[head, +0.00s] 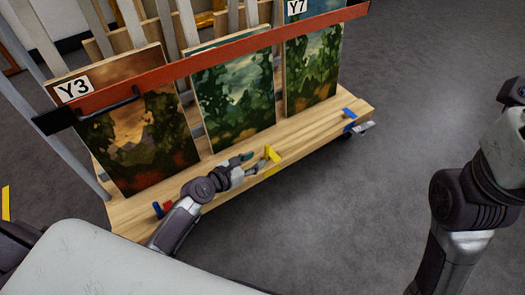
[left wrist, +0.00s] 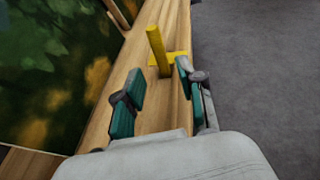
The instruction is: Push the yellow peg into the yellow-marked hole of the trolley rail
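The yellow peg (head: 271,153) stands upright near the front edge of the trolley's wooden base (head: 317,137), by a yellow mark (head: 272,171). In the left wrist view the peg (left wrist: 157,50) rises beside the flat yellow mark (left wrist: 177,57). Its lower end meets the wood there; how deep it sits I cannot tell. My left gripper (head: 250,164) is low over the base, just left of the peg. Its teal-padded fingers are apart with nothing held, and the peg shows just beyond their gap. My right arm shows at the right, but its gripper is not clearly in view.
Framed paintings, one labelled Y3 (head: 130,140), stand on the trolley behind a red bar (head: 215,58). A blue piece (head: 349,115) is at the base's right end; a red one (head: 168,206) is near its left end. Grey floor at right is clear.

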